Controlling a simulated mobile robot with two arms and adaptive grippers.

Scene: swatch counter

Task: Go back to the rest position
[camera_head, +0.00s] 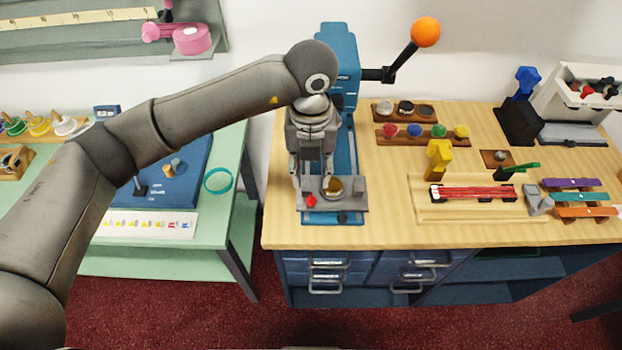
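My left arm reaches in from the left, and my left gripper (311,180) hangs pointing down in front of the blue press (340,62). Its fingers look spread apart, with nothing visible held between them. The fingertips are low over the grey plate (352,203) of the press, close to a small round yellowish-brown piece (333,187) sitting there. I cannot tell whether a fingertip touches this piece. A red piece (311,201) is at the plate's left front. The arm and gripper hide part of the press. My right gripper is not in view.
The press lever with its orange ball (425,32) sticks out to the right. The wooden counter (390,232) also holds a wooden tray (470,212), coloured knobs on a rack (400,138) and coloured strips (570,184). A green table (225,240) stands left, across a gap.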

